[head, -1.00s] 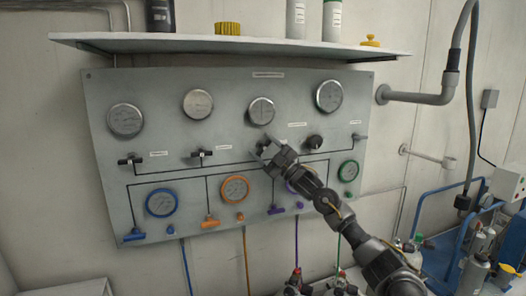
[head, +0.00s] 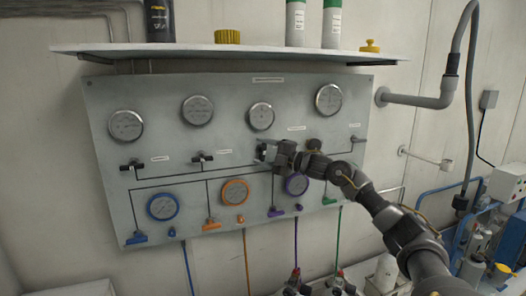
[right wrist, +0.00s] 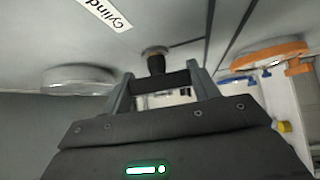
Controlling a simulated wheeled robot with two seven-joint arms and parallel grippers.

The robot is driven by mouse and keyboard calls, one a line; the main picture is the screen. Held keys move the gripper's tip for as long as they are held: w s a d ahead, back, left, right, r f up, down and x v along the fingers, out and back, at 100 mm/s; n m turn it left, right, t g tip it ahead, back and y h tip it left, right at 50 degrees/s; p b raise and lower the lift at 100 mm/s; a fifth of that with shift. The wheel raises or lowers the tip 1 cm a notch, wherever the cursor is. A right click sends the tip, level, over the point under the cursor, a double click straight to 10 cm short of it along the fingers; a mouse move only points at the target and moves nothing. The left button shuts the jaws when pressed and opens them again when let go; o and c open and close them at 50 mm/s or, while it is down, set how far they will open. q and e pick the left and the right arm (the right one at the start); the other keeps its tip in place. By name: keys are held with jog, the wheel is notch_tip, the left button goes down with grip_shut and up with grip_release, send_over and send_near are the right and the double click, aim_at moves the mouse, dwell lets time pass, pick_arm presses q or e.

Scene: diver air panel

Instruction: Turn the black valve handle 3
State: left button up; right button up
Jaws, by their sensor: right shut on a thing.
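The grey gauge panel (head: 230,100) hangs on the wall. Black valve handle 3 is mostly hidden by my right gripper (head: 265,152) in the head view. In the right wrist view, the handle (right wrist: 156,64) is a black piece on a round metal base, between the two fingers of my right gripper (right wrist: 158,82). The gripper is shut on it at the panel face. The handle's angle is hard to tell. Two similar black T-handles, the left one (head: 131,164) and the middle one (head: 202,157), sit to the left. My left gripper is not in view.
A row of round gauges lies above the handles. Coloured-rim gauges, such as the orange one (head: 235,192), and coloured handles lie below. A black knob (head: 313,142) is close to my right arm. A shelf (head: 230,47) juts out above the panel.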

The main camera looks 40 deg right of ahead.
dwell(0.4)
jog(key=o, duration=1)
jog(key=shift+s+d+f+b, duration=0.2)
jog(key=shift+s+f+b, duration=0.05)
jog(key=shift+s+b, duration=0.1)
jog(key=b+v, duration=0.2)
jog(key=v, duration=0.1)
jog(key=b+v, duration=0.2)
jog(key=v, duration=0.1)
jog(key=b+v, duration=0.2)
jog(key=v, duration=0.1)
jog(key=shift+s+d+r+b, duration=0.15)
jog(key=shift+s+r+b, duration=0.05)
jog(key=shift+s+b, duration=0.2)
